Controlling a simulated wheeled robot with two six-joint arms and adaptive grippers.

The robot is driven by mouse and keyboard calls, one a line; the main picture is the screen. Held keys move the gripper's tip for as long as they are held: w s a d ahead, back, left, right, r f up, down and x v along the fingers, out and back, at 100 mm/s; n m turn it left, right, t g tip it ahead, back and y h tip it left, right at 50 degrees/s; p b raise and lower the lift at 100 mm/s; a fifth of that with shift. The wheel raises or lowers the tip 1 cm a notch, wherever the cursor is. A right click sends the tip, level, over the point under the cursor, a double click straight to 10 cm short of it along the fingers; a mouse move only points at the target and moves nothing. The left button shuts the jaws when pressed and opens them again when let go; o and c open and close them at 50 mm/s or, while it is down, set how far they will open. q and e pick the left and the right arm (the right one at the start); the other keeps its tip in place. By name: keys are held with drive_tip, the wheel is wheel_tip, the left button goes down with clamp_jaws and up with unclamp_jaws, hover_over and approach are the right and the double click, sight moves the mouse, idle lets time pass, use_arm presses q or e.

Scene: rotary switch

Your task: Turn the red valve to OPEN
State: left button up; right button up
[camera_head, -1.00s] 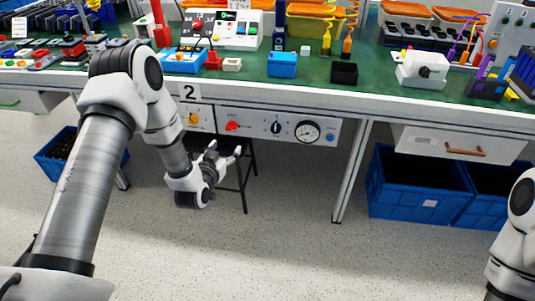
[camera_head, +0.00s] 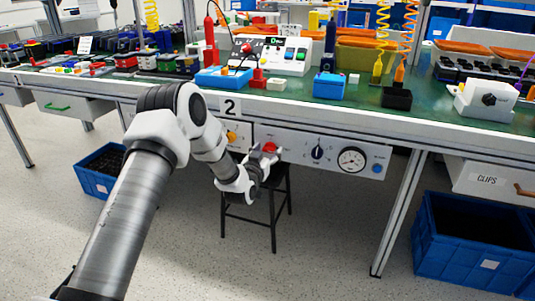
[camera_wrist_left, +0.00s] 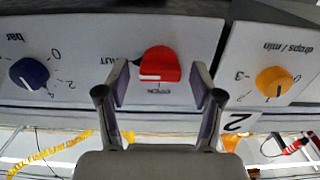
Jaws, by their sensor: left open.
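The red valve (camera_head: 270,147) is on the white panel under the bench, partly behind my left gripper. In the left wrist view, which is upside down, the red valve (camera_wrist_left: 160,63) carries a white mark on its lower left part. The word OPEN is printed below it there, and a partly covered word is to its left. My left gripper (camera_head: 263,157) is at the panel. In the wrist view its open fingers (camera_wrist_left: 160,88) stand left and right of the valve; I cannot tell whether they touch it. My right gripper is not in view.
A yellow knob (camera_head: 232,137) sits to the valve's left, a dark blue knob (camera_head: 317,152) and a round gauge (camera_head: 352,160) to its right. A black stool (camera_head: 257,211) stands below. The bench (camera_head: 420,131) overhangs the panel.

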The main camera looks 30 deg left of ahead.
use_arm(q)
drive_tip(key=c, duration=1.2)
drive_tip(key=shift+o, duration=0.2)
drive_tip(key=shift+n, duration=0.3)
drive_tip(key=n, duration=0.3)
drive_tip(key=n+b, duration=0.1)
drive_tip(key=n, duration=0.4)
drive_tip(key=shift+a+f, duration=0.1)
drive_tip(key=n+b, duration=0.1)
drive_tip(key=n, duration=0.3)
drive_tip(key=shift+n+b, duration=0.3)
drive_tip(key=shift+b, duration=0.05)
drive_tip(key=n+b, duration=0.1)
drive_tip(key=n, duration=0.3)
drive_tip(key=shift+f+n+b, duration=0.1)
drive_tip(key=shift+n+b, duration=0.2)
drive_tip(key=shift+b, duration=0.05)
